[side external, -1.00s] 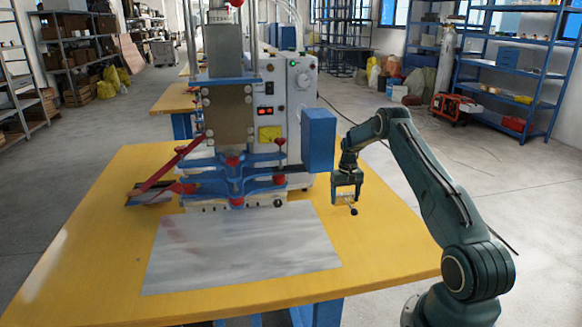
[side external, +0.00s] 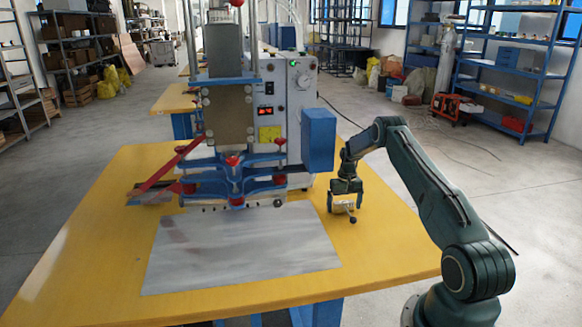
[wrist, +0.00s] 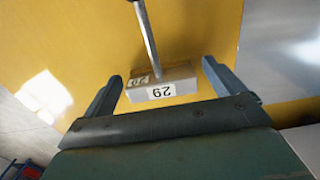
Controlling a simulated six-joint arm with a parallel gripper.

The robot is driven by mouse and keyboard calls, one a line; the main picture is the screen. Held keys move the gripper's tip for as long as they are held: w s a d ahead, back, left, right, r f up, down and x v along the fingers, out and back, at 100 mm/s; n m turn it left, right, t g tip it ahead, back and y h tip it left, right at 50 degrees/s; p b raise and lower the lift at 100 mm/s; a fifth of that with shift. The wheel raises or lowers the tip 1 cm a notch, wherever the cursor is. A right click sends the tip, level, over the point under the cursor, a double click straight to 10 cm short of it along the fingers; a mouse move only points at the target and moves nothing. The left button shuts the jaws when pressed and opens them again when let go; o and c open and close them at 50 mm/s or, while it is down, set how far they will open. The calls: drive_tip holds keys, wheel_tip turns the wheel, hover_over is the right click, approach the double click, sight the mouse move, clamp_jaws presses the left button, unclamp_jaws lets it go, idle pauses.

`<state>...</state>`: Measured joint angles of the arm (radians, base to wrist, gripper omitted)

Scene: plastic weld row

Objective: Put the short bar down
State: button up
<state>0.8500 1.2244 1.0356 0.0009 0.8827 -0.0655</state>
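The short bar appears as a pale block (wrist: 165,90) with white "29" labels and a grey metal rod (wrist: 147,35) running from it toward the top of the wrist view. In the side view the pale block (side external: 342,207) is low over the yellow table, seemingly resting on it, with a dark knob (side external: 353,220) at the near end. My gripper (wrist: 163,75) is open around the block, with a narrow gap visible at each finger. In the side view my gripper (side external: 345,206) points down at the table's right part, its fingers beside the block.
The yellow table (side external: 100,240) carries a grey sheet (side external: 240,250) left of my gripper. The welding press (side external: 235,175) with blue clamps and red knobs stands behind the sheet. A blue box (side external: 319,140) juts out near my wrist. The table right of my gripper is clear.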

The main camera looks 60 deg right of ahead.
drive_tip(key=shift+r, duration=0.1)
wheel_tip(320, 180, up, 12)
idle(0.9)
idle(0.4)
